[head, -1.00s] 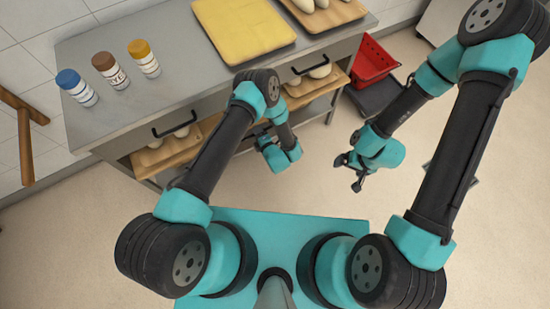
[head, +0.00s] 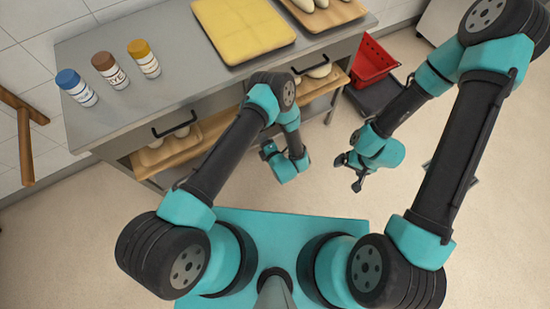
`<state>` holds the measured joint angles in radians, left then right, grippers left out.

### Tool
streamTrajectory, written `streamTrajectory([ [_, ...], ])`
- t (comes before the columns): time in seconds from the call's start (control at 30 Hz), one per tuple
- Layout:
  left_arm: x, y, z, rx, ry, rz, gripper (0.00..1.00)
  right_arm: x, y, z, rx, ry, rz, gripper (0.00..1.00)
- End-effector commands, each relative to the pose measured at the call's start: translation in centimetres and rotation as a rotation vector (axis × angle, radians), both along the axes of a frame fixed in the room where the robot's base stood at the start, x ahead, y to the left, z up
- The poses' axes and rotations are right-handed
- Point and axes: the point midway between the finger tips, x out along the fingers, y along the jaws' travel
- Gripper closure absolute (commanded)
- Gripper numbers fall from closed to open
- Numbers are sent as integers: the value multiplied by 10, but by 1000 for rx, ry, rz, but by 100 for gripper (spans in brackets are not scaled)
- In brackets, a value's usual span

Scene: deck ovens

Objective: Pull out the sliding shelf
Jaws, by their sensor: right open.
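Below the steel counter, a wooden shelf board (head: 210,143) runs along the front, partly hidden by my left arm. Its right part (head: 338,82) also shows, with pale rolls above it. A black bar handle (head: 174,125) is on the counter front at left, and a second black handle (head: 308,74) is at right, partly behind my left arm. My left gripper (head: 267,150) is in front of the counter, apart from both handles; its fingers are too small and hidden to read. My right gripper (head: 353,172) is open and empty over the floor at right.
On the counter top (head: 190,60) stand a blue-capped jar (head: 76,87), a brown-capped jar (head: 110,70) and a yellow-capped jar (head: 143,58), with a yellow tray (head: 243,28) beyond. A red basket (head: 371,62) sits right of the counter. The floor between counter and my base is clear.

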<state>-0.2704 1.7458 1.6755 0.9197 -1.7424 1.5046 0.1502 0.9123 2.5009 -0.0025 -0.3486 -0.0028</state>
Motion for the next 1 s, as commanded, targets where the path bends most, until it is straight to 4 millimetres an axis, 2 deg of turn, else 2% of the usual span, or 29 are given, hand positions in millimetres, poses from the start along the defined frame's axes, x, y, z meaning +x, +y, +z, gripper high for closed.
streamTrajectory([
  [1.0, -45, -31, 11, 1, 0, -2, 61, 0, 0, 0, 0, 0, 0, 10],
])
